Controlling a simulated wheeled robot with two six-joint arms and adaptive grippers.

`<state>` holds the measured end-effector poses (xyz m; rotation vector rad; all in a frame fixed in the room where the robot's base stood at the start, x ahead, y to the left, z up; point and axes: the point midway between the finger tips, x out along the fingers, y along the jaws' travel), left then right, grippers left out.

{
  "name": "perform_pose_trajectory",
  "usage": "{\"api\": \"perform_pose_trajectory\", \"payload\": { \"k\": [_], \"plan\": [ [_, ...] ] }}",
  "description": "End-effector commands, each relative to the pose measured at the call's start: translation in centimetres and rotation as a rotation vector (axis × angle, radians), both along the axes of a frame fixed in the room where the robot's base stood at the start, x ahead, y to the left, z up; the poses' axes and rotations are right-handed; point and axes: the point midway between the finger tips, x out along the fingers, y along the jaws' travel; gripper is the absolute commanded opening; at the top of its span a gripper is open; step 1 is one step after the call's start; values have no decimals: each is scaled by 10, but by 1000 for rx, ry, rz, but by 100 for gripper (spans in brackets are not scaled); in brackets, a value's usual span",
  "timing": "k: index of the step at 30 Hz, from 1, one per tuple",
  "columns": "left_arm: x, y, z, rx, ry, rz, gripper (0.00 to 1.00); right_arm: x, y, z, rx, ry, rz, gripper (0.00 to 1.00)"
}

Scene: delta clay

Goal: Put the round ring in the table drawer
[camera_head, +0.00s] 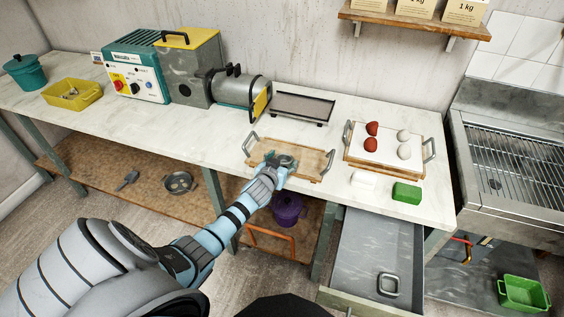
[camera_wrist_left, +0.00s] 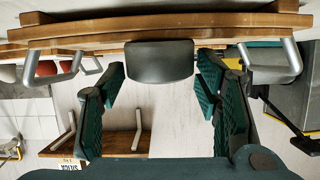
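The grey round ring (camera_head: 284,160) is over the wooden tray (camera_head: 310,155) on the table, at the tip of my left gripper (camera_head: 279,164). In the left wrist view it appears as a dark rounded block (camera_wrist_left: 160,62) between both fingertips, which seem to touch its sides. Whether it is clear of the tray's bottom is hard to tell. The grey table drawer (camera_head: 375,250) is pulled open at the lower right. A rounded square ring (camera_head: 388,284) lies inside it. My right gripper is not in view.
A second tray (camera_head: 376,172) with red and white lumps stands right of the wooden tray. A green block (camera_head: 407,193) and a white block (camera_head: 363,179) lie near the table's front edge, above the drawer. Machines stand behind on the left.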

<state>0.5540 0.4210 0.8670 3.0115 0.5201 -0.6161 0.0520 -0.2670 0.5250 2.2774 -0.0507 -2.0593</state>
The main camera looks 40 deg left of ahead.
Motion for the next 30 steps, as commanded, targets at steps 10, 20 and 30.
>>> {"api": "perform_pose_trajectory", "payload": {
  "k": [10,20,30],
  "plan": [
    [0,0,3,0,0,0,66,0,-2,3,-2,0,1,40],
    [-58,-21,32,1,0,-3,66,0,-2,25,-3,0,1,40],
    [-104,-38,51,1,-1,1,66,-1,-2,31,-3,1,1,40]
  ]
}}
